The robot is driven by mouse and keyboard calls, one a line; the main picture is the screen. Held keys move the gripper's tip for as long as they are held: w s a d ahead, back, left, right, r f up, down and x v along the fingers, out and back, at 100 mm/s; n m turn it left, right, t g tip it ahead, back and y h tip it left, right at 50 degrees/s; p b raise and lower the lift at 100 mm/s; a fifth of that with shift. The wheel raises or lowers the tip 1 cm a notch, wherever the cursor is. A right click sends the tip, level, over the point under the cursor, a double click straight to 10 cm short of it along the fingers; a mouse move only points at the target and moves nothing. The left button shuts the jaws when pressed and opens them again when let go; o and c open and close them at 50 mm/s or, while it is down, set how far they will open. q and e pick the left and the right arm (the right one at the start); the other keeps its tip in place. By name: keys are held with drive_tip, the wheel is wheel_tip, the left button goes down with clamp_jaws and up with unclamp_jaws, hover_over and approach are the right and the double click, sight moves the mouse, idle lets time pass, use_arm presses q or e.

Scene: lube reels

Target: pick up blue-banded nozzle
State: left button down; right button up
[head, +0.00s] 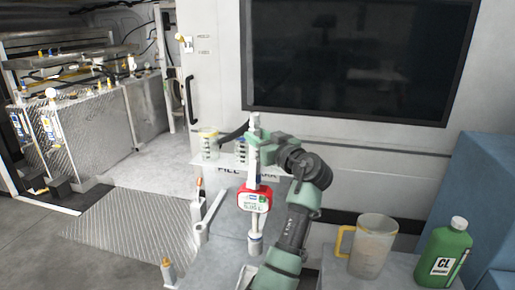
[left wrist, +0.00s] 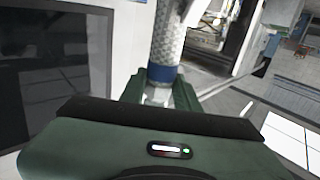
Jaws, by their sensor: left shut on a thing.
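The blue-banded nozzle (left wrist: 166,55) shows in the left wrist view as a textured grey tube with a blue band near its lower end, between my gripper's fingers. My left gripper (head: 257,141) is shut on it. In the head view, a pale upright piece (head: 254,122) rises above the gripper. Below it is a red-rimmed meter (head: 254,198) with a small display, with a grey tube (head: 255,242) beneath. The blue band is not clear in the head view. My right gripper is not in view.
A small shelf (head: 241,172) with a clear measuring jug (head: 208,146) stands behind the gripper. A yellow-handled jug (head: 372,250) and a green bottle (head: 444,256) stand on the counter at right. The floor at left is open.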

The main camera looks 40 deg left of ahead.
use_arm(q)
wheel_tip(320, 180, up, 19)
drive_tip(key=b, duration=0.2)
idle(0.3)
drive_tip(key=shift+d+f, duration=0.1)
